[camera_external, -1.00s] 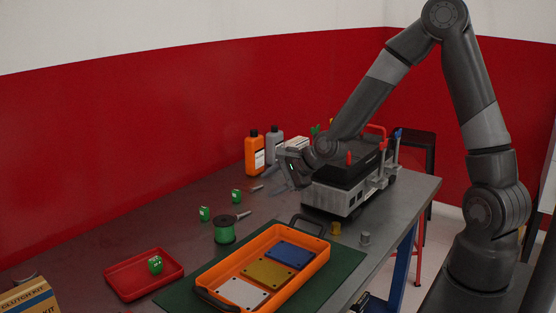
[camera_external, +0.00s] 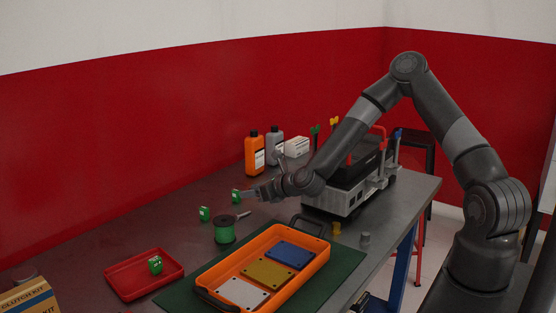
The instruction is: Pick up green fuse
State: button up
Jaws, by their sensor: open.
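Several small green fuses show. One green fuse (camera_external: 236,196) stands on the grey table just left of my gripper's tip. A second green fuse (camera_external: 204,214) stands further left and nearer. Another green fuse (camera_external: 155,265) lies in the red tray (camera_external: 122,281) at the front left. My gripper (camera_external: 250,195) is open and low over the table, pointing left, its fingertips close to the first fuse. At this size I cannot tell whether the fingers touch it or stand around it.
A green spool (camera_external: 225,230) stands nearer than the gripper. An orange tray (camera_external: 265,235) with blue, yellow and white plates lies in front. Orange (camera_external: 254,155) and grey (camera_external: 274,148) bottles stand behind. The engine trainer (camera_external: 350,185) is to the right, under my arm. Bare table lies at left.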

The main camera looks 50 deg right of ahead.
aim_at(236, 194)
jog(key=x, duration=0.7)
jog(key=shift+a+f, duration=0.1)
jog(key=shift+f, duration=0.3)
grip_shut()
